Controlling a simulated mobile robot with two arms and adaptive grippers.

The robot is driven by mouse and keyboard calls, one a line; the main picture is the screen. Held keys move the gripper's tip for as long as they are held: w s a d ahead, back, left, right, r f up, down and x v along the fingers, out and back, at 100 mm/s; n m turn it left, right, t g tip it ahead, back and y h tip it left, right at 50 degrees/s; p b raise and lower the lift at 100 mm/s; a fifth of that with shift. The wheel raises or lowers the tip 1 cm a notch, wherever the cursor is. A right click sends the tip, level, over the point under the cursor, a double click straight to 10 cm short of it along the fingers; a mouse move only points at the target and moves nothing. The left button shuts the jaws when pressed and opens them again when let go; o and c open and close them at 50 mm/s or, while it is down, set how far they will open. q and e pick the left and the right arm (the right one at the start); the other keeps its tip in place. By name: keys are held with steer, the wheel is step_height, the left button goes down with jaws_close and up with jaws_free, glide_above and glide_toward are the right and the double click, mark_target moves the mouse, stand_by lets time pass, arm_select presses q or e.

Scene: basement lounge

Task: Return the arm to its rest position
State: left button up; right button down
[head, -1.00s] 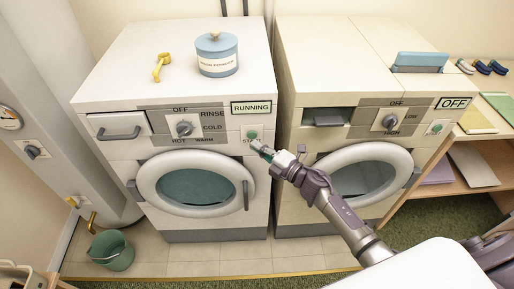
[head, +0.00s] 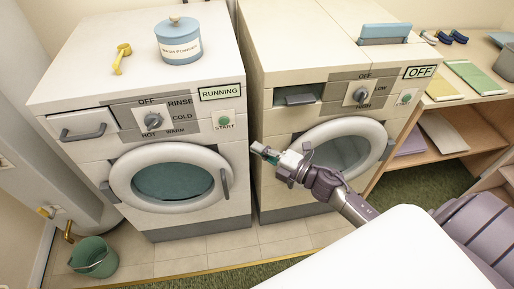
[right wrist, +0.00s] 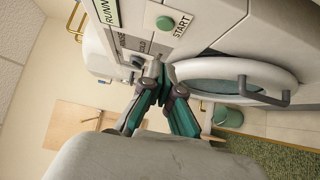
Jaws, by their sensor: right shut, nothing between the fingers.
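My right gripper (head: 264,153) is shut and empty, in front of the gap between the two machines. It also shows in the right wrist view (right wrist: 160,72), fingertips together. It is apart from the left washer (head: 95,160), whose green START button (head: 224,121) is uncovered and whose sign reads RUNNING (head: 220,91). The START button also shows in the right wrist view (right wrist: 164,22). My right arm (head: 352,206) reaches in from the lower right. My left gripper is not in view.
The second machine (head: 285,70), marked OFF, stands close on the right. A blue washing powder tin (head: 179,41) and a yellow scoop (head: 121,57) sit on the left washer. A green bucket (head: 93,257) is on the floor at left. Wooden shelves (head: 464,150) stand at right.

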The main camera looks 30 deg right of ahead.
steer(key=s+d+f+m+g+h, duration=0.25)
steer(key=s+f+m, duration=0.25)
steer(key=f, duration=0.6)
steer(key=s+d+f+m+g+h, duration=0.1)
steer(key=s+f+m+h, duration=0.3)
steer(key=f, duration=0.7)
steer(key=s+d+f+m+g+h, duration=0.2)
steer(key=s+f+m, duration=0.3)
steer(key=f, duration=0.5)
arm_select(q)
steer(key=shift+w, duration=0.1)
arm_select(e)
steer(key=s+a+f+m+g, duration=0.2)
steer(key=s+f, duration=0.3)
steer(key=s, duration=0.4)
steer(key=s+a+f+m+g, duration=0.2)
steer(key=s+f+m+g, duration=0.1)
steer(key=s, duration=0.7)
steer(key=s+a+f+m+g, duration=0.2)
steer(key=s+f+g, duration=0.2)
steer(key=s+f, duration=0.4)
steer(key=shift+s+a+m, duration=0.15)
steer(key=shift+s+m, duration=0.15)
steer(key=shift+s, duration=0.9)
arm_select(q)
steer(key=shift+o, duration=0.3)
arm_select(e)
steer(key=shift+h, duration=0.25)
